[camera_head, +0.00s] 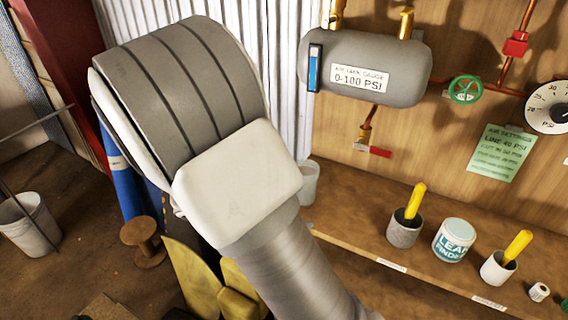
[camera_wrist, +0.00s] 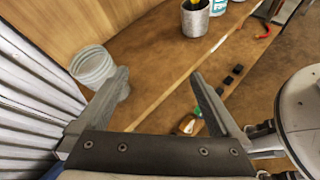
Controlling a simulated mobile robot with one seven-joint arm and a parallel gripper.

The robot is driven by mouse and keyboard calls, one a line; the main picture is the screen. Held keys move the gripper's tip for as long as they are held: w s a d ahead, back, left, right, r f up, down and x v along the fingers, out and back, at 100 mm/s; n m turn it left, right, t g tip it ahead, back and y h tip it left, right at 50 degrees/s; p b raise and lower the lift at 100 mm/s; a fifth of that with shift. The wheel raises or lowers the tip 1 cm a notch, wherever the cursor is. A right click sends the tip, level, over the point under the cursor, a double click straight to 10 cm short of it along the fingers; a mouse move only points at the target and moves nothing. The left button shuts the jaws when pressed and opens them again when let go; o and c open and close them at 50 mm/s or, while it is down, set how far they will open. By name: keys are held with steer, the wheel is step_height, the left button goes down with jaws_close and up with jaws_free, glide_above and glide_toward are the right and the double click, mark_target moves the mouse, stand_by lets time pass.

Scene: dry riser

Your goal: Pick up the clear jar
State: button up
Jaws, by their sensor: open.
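The clear jar (camera_wrist: 92,66) is a pale, translucent, ribbed vessel at the end of the wooden shelf, by the corrugated wall. In the wrist view it is at upper left, just beyond and left of my left finger, which covers part of its lower right side. In the head view the jar (camera_head: 309,180) shows only partly, beside my pale arm link. My gripper (camera_wrist: 158,74) is open, with nothing between its fingers. Its fingers point over the shelf and its front edge. The gripper itself is hidden behind my arm in the head view.
The wooden shelf (camera_head: 345,212) also holds a grey cup (camera_head: 404,232) with a yellow handle, a leak finder tub (camera_head: 454,240) and a white cup (camera_head: 497,268). A grey tank (camera_head: 365,68) and red pipes hang above. Bare shelf lies between jar and grey cup.

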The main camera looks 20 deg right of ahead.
steer(key=w+a+f+n+t+h+b, duration=0.1)
steer(key=w+a+f+n+t+h, duration=0.2)
steer(key=w+a+n+t, duration=0.35)
steer(key=n+b, duration=0.1)
glide_toward(314, 169)
steer(key=x, duration=0.4)
steer(key=shift+w+f, duration=0.2)
steer(key=shift+w, duration=0.05)
steer(key=b+x, duration=0.1)
steer(key=x, duration=0.4)
steer(key=shift+d+r, duration=0.1)
steer(key=shift+d, duration=0.1)
steer(key=c, duration=1.2)
